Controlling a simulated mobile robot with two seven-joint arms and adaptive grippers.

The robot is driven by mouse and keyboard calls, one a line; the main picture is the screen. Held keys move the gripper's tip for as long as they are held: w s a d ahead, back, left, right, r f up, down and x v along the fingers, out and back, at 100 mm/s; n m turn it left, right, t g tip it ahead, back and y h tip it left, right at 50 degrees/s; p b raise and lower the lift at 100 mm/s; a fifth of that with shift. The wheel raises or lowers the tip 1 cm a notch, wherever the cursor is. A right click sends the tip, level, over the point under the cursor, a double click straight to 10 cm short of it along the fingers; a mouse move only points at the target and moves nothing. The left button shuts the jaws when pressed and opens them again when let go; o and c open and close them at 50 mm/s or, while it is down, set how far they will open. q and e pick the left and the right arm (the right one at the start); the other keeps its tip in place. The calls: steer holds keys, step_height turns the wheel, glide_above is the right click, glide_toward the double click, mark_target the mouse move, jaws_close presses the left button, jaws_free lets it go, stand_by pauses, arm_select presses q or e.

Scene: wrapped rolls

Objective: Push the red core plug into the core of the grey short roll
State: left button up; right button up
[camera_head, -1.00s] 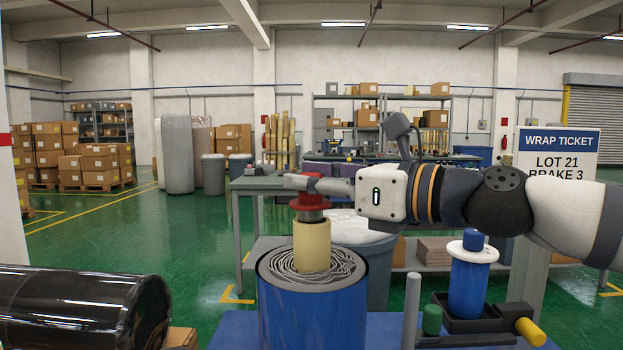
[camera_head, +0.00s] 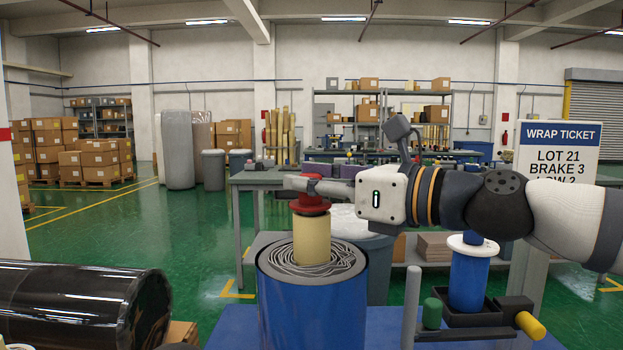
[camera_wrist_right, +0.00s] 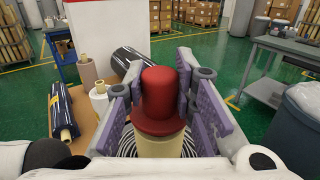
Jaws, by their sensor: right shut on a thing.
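The red core plug (camera_head: 310,202) sits upright on the beige core (camera_head: 312,238), its wide flange at the core's top rim with no gap visible. The core stands up from the middle of the grey wound layers (camera_head: 338,258) at the top of a blue cylinder (camera_head: 312,312). My right gripper (camera_head: 309,185) is shut on the plug's upper part. In the right wrist view the plug (camera_wrist_right: 159,95) stands between the purple-padded fingers, flange above the core (camera_wrist_right: 160,146). The inside of the core is hidden. My left gripper is out of view.
A black wrapped roll (camera_head: 70,305) lies at the front left. A blue roll with a white disc (camera_head: 468,280) stands in a black holder at right, near a grey post (camera_head: 411,300) and yellow-ended knob (camera_head: 529,325). A grey bin (camera_head: 378,265) stands behind the cylinder.

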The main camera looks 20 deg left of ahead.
steer(key=shift+f, duration=0.45)
steer(key=o, duration=1.1)
steer(key=shift+o, duration=0.2)
steer(key=v, duration=1.2)
steer(key=shift+r, duration=0.1)
